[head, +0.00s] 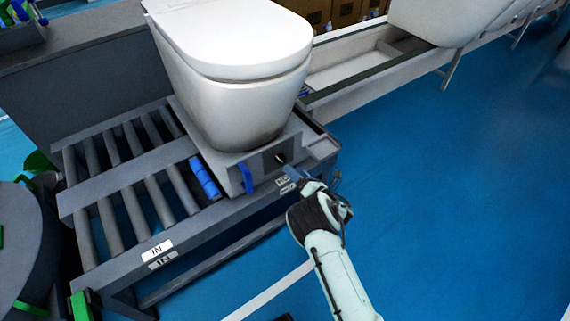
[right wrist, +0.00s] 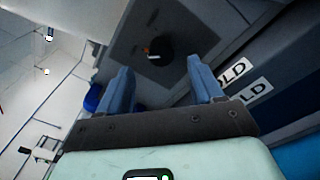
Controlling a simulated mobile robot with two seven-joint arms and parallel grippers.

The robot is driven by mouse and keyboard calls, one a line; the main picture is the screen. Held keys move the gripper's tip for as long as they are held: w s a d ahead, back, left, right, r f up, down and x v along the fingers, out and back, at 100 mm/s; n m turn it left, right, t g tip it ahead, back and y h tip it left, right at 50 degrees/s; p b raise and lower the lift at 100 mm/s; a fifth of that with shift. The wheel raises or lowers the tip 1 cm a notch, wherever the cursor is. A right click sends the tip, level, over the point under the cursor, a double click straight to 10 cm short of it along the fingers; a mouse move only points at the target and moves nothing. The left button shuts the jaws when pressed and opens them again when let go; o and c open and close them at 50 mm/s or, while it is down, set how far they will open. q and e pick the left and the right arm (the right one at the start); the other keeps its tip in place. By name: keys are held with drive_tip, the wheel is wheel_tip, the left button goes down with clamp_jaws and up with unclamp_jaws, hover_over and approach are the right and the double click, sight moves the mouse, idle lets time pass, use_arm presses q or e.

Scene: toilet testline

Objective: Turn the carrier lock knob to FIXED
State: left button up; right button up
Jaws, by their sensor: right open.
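A dark round knob (right wrist: 158,50) with a small white and orange mark sits on a grey panel in the right wrist view. It lies ahead of my right gripper (right wrist: 162,82), between the lines of its two blue fingers, and apart from them. The fingers are spread and empty. In the head view the right gripper (head: 291,172) is close to the front face of the carrier (head: 228,178) under the white toilet (head: 235,75). The knob (head: 280,158) is small and dark there, and its setting cannot be read. My left gripper is not in view.
Labels ending in "OLD" (right wrist: 232,72) are beside the right finger. A roller conveyor (head: 130,185) extends left, with a blue roller (head: 205,177). Blue floor (head: 470,190) is clear at right.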

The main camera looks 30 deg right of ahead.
sight(284, 161)
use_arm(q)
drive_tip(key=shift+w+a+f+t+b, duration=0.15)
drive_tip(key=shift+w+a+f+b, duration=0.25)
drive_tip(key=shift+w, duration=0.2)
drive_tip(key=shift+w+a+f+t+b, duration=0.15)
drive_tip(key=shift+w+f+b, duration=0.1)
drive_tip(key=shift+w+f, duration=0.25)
use_arm(e)
drive_tip(key=w, duration=0.6)
drive_tip(key=shift+a, duration=0.35)
drive_tip(key=c, duration=1.1)
